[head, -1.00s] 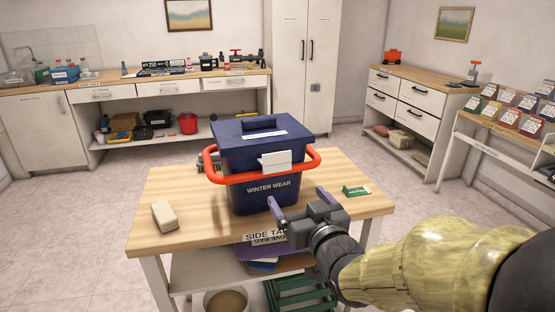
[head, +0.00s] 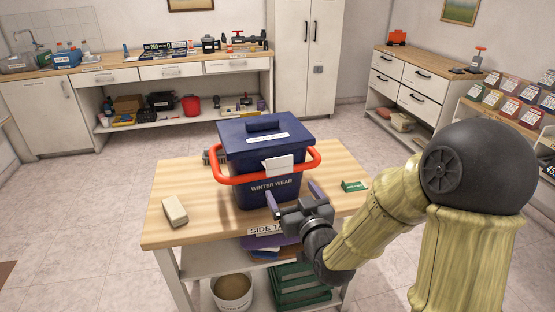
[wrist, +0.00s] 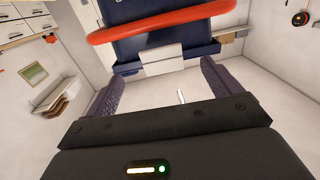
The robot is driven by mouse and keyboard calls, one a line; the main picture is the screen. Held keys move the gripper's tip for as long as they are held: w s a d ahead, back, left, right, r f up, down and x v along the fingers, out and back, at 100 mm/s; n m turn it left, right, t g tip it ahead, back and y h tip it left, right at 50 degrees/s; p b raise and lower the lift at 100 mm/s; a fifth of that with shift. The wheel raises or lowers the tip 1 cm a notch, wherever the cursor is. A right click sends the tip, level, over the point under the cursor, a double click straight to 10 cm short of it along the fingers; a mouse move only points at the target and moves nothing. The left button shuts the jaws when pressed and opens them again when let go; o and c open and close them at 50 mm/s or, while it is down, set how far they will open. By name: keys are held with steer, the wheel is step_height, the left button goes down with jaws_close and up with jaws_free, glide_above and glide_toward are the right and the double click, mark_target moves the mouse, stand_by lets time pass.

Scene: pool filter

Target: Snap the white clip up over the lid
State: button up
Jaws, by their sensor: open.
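A dark blue bin (head: 262,186) marked "WINTER WEAR" stands upright on the wooden side table (head: 188,232). Its blue lid (head: 264,138) sits on top, and a red handle (head: 226,180) wraps around the front. The white clip (head: 278,165) is on the bin's front near the lid edge; whether it is latched I cannot tell. In the wrist view the clip (wrist: 160,60) appears ahead, between and beyond the fingertips, beside the red handle (wrist: 150,24). My gripper (head: 294,199) is open and empty, just in front of the bin and below the clip.
A beige block (head: 174,211) lies at the table's left and a green box (head: 353,186) at its right. A bucket (head: 232,291) and green crate (head: 298,285) are under the table.

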mark_target(280, 173)
steer(key=p+x, duration=0.2)
steer(key=x, duration=0.9)
steer(key=shift+w+a, duration=0.15)
steer(key=shift+w, duration=0.15)
steer(key=c, duration=1)
